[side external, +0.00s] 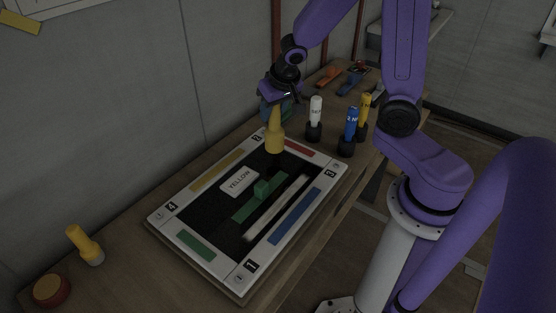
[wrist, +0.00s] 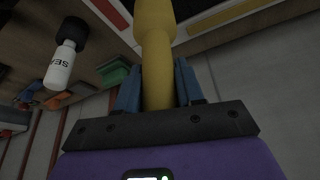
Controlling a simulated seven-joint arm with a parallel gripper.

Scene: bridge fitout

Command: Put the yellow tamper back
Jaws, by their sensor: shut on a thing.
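The yellow tamper (side external: 274,138) hangs upright with its wide end down, over the far end of the framed board (side external: 170,228), near its red strip. I cannot tell whether its foot touches the board. My gripper (side external: 278,104) is shut on its narrow upper part. In the wrist view the tamper (wrist: 154,45) runs between the two blue fingers of my gripper (wrist: 157,88), its wide end out of frame at the top.
On the board are a YELLOW card (side external: 239,181) and a green block with a knob (side external: 262,189). White (side external: 316,110), blue (side external: 351,122) and yellow (side external: 364,105) bottles stand right of it. A yellow torch-like piece (side external: 82,242) and a red-yellow puck (side external: 52,290) sit front left.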

